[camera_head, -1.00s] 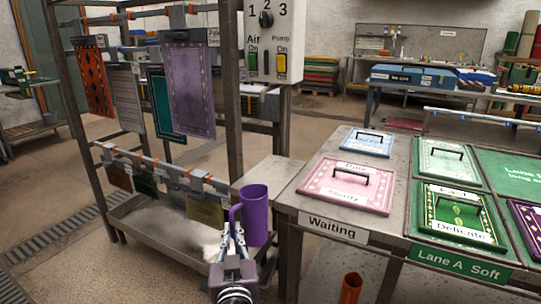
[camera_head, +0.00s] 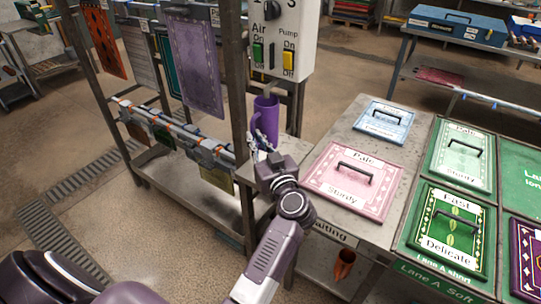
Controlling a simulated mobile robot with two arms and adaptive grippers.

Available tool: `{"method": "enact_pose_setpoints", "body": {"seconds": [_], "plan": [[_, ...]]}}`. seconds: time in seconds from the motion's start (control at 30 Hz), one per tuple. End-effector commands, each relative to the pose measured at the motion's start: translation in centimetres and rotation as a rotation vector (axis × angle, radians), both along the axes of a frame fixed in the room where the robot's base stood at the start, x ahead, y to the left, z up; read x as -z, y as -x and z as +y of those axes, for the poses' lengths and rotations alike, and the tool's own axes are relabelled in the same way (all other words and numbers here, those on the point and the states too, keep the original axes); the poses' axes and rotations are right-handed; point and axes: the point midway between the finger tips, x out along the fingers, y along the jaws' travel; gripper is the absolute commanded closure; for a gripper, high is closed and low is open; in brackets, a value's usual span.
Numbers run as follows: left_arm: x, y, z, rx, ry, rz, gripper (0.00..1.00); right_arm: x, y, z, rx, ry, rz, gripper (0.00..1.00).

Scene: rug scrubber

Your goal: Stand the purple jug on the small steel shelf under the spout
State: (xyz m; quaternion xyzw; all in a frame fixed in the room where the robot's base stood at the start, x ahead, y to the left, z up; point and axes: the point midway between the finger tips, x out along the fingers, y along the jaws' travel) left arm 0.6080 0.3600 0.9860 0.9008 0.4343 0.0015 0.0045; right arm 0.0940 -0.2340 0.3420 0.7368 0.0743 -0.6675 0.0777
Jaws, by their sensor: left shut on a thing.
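The purple jug (camera_head: 267,118) is upright at the centre, beside the rack post and below the control box. My left gripper (camera_head: 260,143) is shut on the jug's handle side; the fingers hide part of the handle. The small steel shelf (camera_head: 287,143) shows behind and beside the jug and gripper, partly covered by them. I cannot tell whether the jug's base touches the shelf. My right gripper is not in view.
The control box (camera_head: 281,42) with Air and Pump switches hangs above the jug. A steel rack post (camera_head: 235,100) stands close on the left, with hanging rugs (camera_head: 193,65). The waiting table (camera_head: 325,150) with framed rug panels stands close on the right.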

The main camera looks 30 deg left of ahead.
Motion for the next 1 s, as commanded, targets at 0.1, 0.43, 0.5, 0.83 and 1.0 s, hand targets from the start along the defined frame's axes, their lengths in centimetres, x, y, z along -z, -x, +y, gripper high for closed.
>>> {"method": "enact_pose_setpoints", "body": {"seconds": [0.1, 0.43, 0.5, 0.83, 1.0], "plan": [[2.0, 0.0, 0.1, -0.003, -0.004, 0.005, 1.0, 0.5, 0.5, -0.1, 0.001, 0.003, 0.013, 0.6], [6.4, 0.0, 0.0, -0.002, -0.002, 0.001, 1.0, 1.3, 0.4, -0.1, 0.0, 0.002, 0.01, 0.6], [7.5, 0.0, 0.0, -0.002, -0.005, 0.004, 1.0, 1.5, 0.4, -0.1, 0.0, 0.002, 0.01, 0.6], [9.8, 0.0, 0.0, -0.002, -0.001, -0.001, 1.0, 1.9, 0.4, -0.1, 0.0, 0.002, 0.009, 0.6], [9.8, 0.0, 0.0, -0.002, 0.0, 0.0, 1.0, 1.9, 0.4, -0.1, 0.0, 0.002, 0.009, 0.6]]}}
